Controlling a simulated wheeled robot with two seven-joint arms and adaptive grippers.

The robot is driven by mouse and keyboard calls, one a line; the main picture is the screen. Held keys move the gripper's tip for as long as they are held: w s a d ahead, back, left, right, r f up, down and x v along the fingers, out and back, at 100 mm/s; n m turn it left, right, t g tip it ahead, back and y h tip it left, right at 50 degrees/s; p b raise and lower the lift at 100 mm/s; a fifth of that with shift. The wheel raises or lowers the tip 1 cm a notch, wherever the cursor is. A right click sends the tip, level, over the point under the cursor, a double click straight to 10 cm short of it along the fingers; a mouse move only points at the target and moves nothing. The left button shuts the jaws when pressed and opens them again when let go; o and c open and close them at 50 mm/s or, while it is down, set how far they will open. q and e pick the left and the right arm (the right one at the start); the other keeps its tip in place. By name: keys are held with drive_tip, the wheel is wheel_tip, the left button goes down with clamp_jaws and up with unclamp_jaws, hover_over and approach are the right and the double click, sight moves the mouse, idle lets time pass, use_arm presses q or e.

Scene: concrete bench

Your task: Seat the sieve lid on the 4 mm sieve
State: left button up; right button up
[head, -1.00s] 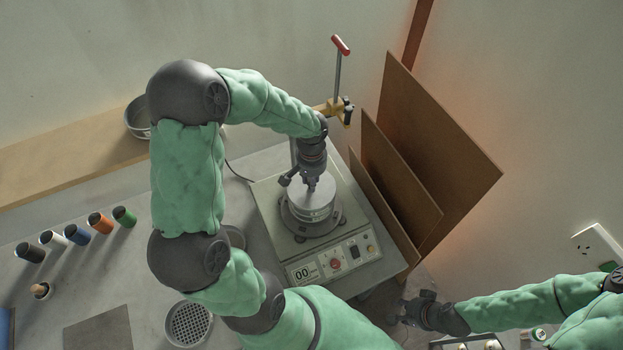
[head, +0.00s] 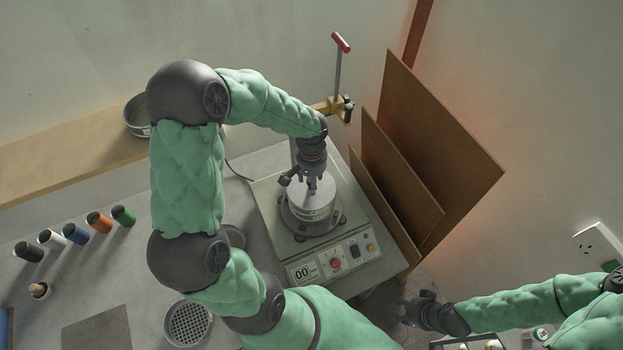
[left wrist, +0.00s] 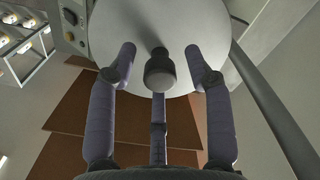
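The sieve lid (head: 322,194) is a pale grey disc lying about level on top of the round metal sieve stack (head: 314,213) on the shaker. The lid also shows in the left wrist view (left wrist: 150,20), with its dark knob (left wrist: 160,72) in the middle. My left gripper (head: 306,184) is just above the lid. Its fingers stand apart around the knob, with gaps on both sides. I cannot tell which sieve is the 4 mm one, and the fit at the lid's rim is too small to judge. My right gripper (head: 406,311) is empty, away at lower right; its finger opening is unclear.
The shaker base (head: 281,231) has a control panel at its front. Brown boards (head: 440,150) lean to its right. A clamp with a red handle (head: 341,43) stands behind. Another sieve (head: 188,324), several coloured cups (head: 76,235) and a bowl-like pan (head: 137,117) are to the left.

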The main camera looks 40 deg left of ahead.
use_arm(q)
drive_tip(key=shift+r, duration=0.1)
wheel_tip(320, 180, up, 12)
idle(0.7)
idle(0.5)
